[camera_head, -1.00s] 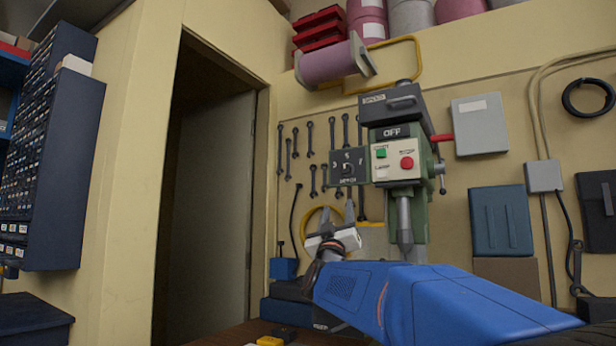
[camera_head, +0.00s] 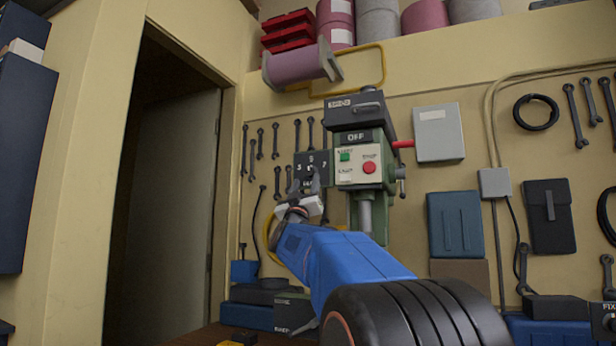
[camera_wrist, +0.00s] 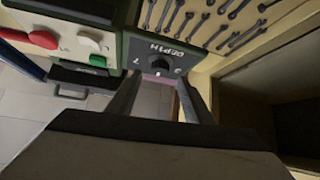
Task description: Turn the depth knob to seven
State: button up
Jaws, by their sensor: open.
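The depth panel is a dark plate (camera_head: 299,158) on the left side of the green drill press (camera_head: 378,215), with the numbers 3, 5 and 7 showing. In the wrist view the panel (camera_wrist: 170,47) appears upside down with its DEPTH lettering. The round dark depth knob (camera_wrist: 160,65) sits in its middle; I cannot tell which number it points to. My gripper (camera_wrist: 158,80) is open, its two fingers reaching toward the panel on either side of the knob's line. Whether they touch it is unclear. In the head view my gripper (camera_head: 312,184) covers the panel's lower part and the knob.
A red-handled grey box (camera_head: 438,133) hangs further right. Wrenches (camera_head: 261,143) hang at left, beside a doorway (camera_head: 165,200).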

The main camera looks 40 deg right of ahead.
aim_at(308, 173)
jog(key=shift+x, duration=2.6)
jog(key=c, duration=1.1)
jog(key=shift+o, duration=0.2)
